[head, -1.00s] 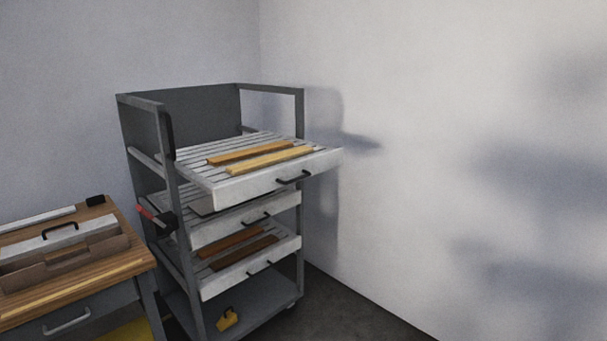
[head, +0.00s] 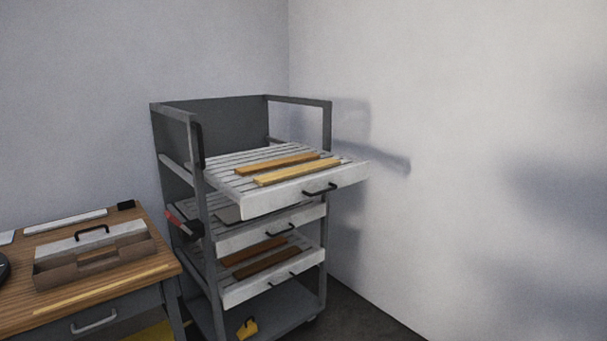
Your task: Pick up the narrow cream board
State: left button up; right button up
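No board in view is clearly the narrow cream one. A yellow-tan board (head: 297,173) lies on the pulled-out top slatted tray (head: 262,199) of a grey rack, beside an orange-brown board (head: 277,163). A long thin pale yellow strip (head: 100,289) runs along the front of the wooden workbench at left; I cannot tell whether it is a loose board or part of the top. A narrow whitish strip (head: 65,221) lies at the bench's back. Neither of my grippers is in view.
The grey rack (head: 174,150) stands near the corner; a lower tray holds brown boards (head: 266,263). A handled tool tray (head: 95,267) and a small black block (head: 126,205) are on the bench (head: 165,262). Open floor (head: 365,322) shows at right of the rack.

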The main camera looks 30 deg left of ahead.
aim_at(268, 180)
jog(key=j+z, duration=0.4)
jog(key=j, duration=1.3)
